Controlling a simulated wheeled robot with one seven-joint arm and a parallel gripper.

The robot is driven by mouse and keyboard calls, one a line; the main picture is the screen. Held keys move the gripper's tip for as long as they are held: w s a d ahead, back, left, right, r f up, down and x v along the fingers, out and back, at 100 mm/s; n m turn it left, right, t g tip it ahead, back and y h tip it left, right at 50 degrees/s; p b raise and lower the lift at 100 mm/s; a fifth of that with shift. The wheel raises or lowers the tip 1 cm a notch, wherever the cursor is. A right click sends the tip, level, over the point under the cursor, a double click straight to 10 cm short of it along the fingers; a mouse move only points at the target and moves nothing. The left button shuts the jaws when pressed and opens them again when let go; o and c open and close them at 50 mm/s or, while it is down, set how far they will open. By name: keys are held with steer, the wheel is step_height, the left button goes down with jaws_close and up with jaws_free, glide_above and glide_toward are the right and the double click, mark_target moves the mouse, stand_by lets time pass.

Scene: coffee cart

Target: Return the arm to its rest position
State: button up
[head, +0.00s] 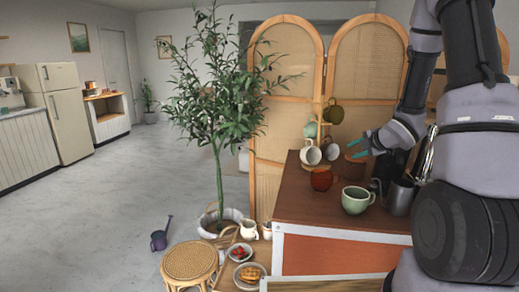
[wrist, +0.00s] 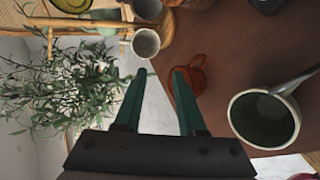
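My gripper (head: 354,147) is above the brown top of the coffee cart (head: 293,209), at the end of my arm on the right of the head view. Its two green fingers are apart with nothing between them; they also show in the wrist view (wrist: 160,85). An orange-brown glass cup (head: 321,180) stands on the cart below the gripper; in the wrist view (wrist: 190,92) it is partly behind one finger. A green cup (head: 356,200) stands nearer the cart's front edge, and shows large in the wrist view (wrist: 263,120).
White cups (head: 311,153) and an olive cup (head: 334,112) are at the cart's far side, before a folding screen (head: 285,90). A metal pitcher (head: 400,197) stands close to my arm. A tall plant (head: 218,100) and a wicker stool (head: 189,262) are left of the cart. The left floor is open.

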steer(key=s+d+r+m+g+h, duration=0.1)
steer(key=s+r+m+h, duration=0.1)
steer(key=s+r+m, duration=0.45)
steer(key=s+r+m+h, duration=0.35)
steer(key=r+m, duration=0.45)
steer(key=r, duration=0.3)
steer(key=s+a+r+m+g+y, duration=0.1)
steer(key=s+a+m, duration=0.4)
steer(key=s, duration=0.5)
steer(key=s+a+r+m+g+y, duration=0.2)
steer(key=s+a+r+m+y, duration=0.1)
steer(key=s, duration=0.6)
steer(key=a+r+m, duration=0.1)
steer(key=a+m, duration=0.1)
steer(key=m, duration=0.1)
steer(key=shift+s+r+m, duration=0.25)
steer(key=shift+s+m, duration=0.1)
steer(key=shift+s, duration=0.05)
